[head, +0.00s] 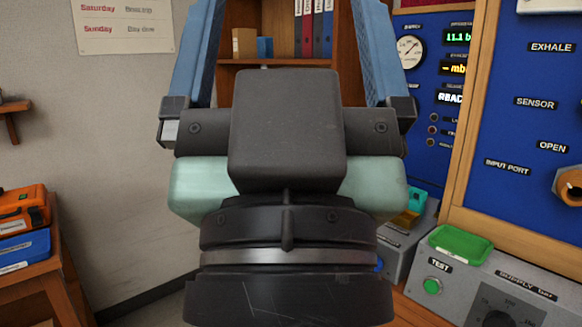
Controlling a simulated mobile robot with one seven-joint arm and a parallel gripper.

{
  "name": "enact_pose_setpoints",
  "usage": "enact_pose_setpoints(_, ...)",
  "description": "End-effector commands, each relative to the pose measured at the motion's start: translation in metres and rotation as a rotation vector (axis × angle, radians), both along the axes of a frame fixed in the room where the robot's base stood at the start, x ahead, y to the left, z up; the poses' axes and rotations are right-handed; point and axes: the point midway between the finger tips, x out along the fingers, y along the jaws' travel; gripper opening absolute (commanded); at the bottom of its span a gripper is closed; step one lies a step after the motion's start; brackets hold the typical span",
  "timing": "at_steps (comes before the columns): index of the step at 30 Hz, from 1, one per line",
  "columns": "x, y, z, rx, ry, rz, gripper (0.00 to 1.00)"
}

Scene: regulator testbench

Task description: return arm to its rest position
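My gripper (287,20) fills the middle of the head view, close to the camera and pointing up. Its two blue fingers stand wide apart at left and right, and their tips reach the top edge of the picture. Between them I see only the bookshelf behind, so it is open and empty. Its dark wrist body hides much of the scene below and behind it.
At right are a blue test panel (522,130) with a gauge and displays, and a grey supply box (470,272) with a green tray (461,243) on it. At left, orange and blue cases (22,248) sit on a wooden stand. A bookshelf (285,62) stands behind.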

Motion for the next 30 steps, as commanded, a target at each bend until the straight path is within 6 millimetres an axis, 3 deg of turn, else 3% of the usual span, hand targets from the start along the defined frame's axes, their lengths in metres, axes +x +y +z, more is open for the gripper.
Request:
enact_pose_setpoints(1,0.000,0.000,0.036,0.001,0.000,0.001,0.94)
enact_pose_setpoints(6,0.001,0.000,0.088,0.001,0.003,0.001,0.94)
enact_pose_setpoints(12,0.001,0.000,0.133,0.003,0.005,0.001,0.94)
enact_pose_setpoints(18,0.001,0.000,0.147,0.003,0.006,0.001,0.94)
enact_pose_setpoints(30,0.001,0.000,0.145,0.003,0.006,0.001,0.94)
